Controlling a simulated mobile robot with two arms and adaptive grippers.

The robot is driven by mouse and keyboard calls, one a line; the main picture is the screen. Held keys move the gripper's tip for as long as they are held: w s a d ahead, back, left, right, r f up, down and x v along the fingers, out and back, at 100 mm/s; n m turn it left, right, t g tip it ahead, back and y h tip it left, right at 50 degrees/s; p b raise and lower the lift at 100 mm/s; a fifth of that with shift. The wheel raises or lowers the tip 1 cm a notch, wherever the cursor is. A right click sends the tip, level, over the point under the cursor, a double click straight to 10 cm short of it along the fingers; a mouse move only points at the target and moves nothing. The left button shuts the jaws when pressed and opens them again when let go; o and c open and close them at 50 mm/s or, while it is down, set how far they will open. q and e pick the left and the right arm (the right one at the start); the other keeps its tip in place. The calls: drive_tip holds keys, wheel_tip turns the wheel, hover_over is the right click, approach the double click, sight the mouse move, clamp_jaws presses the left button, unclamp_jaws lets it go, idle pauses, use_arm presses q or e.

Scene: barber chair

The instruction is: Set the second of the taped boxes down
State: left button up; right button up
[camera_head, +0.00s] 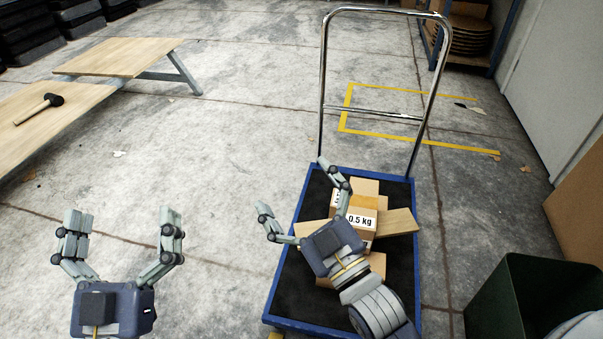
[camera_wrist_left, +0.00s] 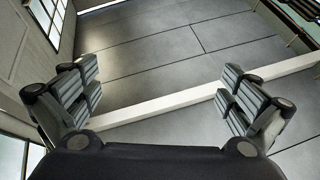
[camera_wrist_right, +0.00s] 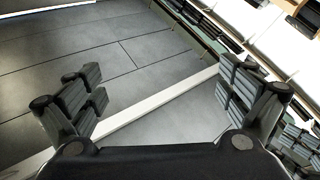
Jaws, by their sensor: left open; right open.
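Cardboard boxes with tape lie piled on the platform of a blue-edged cart (camera_head: 412,260) in the head view. One taped box (camera_head: 362,222) shows a white "0.5 kg" label. The others are partly hidden behind it and behind my right arm, so I cannot tell them all apart. My right gripper (camera_head: 294,187) is open and empty, over the cart's left side, beside the pile in the picture. My left gripper (camera_head: 123,228) is open and empty, over bare floor left of the cart. Both wrist views show open fingers with nothing between them and no box.
The cart's chrome handle (camera_head: 322,80) rises at its far end. Yellow tape (camera_head: 390,136) marks the floor behind it. A dark green bin (camera_head: 540,300) stands at right. A wooden bench (camera_head: 50,112) with a mallet (camera_head: 40,108) is at left. Floor between is clear.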

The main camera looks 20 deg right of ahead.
drive_tip(key=s+r+m+t+y, duration=0.1)
drive_tip(key=s+r+m+t, duration=0.1)
drive_tip(key=r+m, duration=0.3)
drive_tip(key=shift+s+r+m, duration=0.3)
drive_tip(key=shift+s+r, duration=0.25)
drive_tip(key=shift+s, duration=0.2)
